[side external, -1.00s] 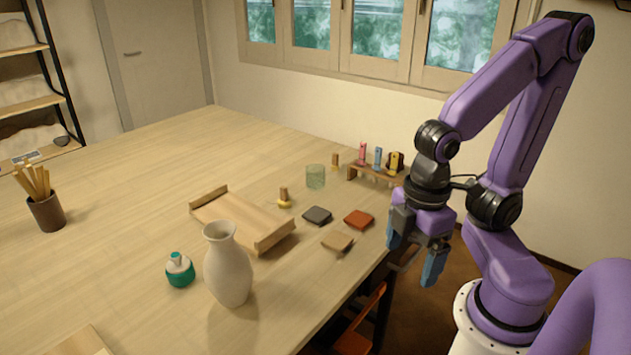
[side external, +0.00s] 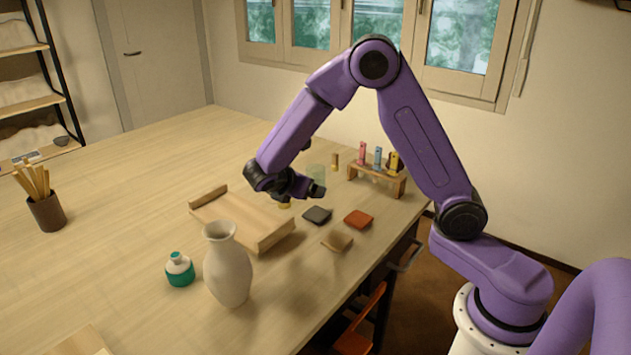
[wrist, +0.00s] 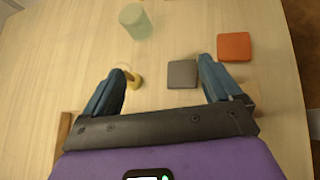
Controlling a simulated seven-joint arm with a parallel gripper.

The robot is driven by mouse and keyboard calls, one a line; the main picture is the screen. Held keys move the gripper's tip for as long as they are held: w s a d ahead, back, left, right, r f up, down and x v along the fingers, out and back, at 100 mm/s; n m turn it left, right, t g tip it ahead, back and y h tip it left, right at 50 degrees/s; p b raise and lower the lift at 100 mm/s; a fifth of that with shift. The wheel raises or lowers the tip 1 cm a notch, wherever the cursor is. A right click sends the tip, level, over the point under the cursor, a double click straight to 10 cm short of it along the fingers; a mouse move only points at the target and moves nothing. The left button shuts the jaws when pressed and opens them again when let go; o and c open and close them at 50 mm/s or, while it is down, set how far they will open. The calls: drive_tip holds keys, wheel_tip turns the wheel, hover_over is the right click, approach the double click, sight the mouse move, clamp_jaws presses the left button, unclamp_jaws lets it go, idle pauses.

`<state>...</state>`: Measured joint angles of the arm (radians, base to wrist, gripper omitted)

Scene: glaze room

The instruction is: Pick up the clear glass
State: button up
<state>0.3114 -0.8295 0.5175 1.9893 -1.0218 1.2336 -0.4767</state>
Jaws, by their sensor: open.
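The clear glass (side external: 316,173) is a greenish see-through tumbler standing upright on the table, partly covered by my arm's end in the side view. In the wrist view the glass (wrist: 135,21) is at the top, beyond my fingertips and left of centre. My gripper (wrist: 161,68) is open and empty, its two blue fingers apart above the table. The glass is not between the fingers. In the side view my fingers are hard to make out behind the wrist.
Near my fingertips are a yellow-based stamp (wrist: 132,78) and a grey tile (wrist: 182,74); a red tile (wrist: 235,46) lies to the right. A wooden board (side external: 232,212), a vase (side external: 228,270), a green-and-white bottle (side external: 180,270) and a tool rack (side external: 400,184) stand around.

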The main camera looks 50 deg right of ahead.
drive_tip(key=w+d+f+n+h, duration=0.1)
drive_tip(key=w+d+n+h, duration=0.15)
drive_tip(key=w, duration=0.25)
approach(319, 170)
drive_tip(key=d, duration=0.1)
drive_tip(key=d+f, duration=0.1)
drive_tip(key=d, duration=0.1)
drive_tip(key=shift+s+d+m, duration=0.1)
drive_tip(key=shift+d+m, duration=0.05)
drive_tip(key=shift+m, duration=0.1)
drive_tip(key=shift+w+x, duration=0.2)
drive_tip(key=shift+x, duration=1.15)
drive_tip(key=shift+w+x, duration=0.15)
drive_tip(key=shift+x, duration=1.2)
drive_tip(key=shift+f+t, duration=0.15)
drive_tip(key=shift+t, duration=0.15)
drive_tip(key=c, duration=1.2)
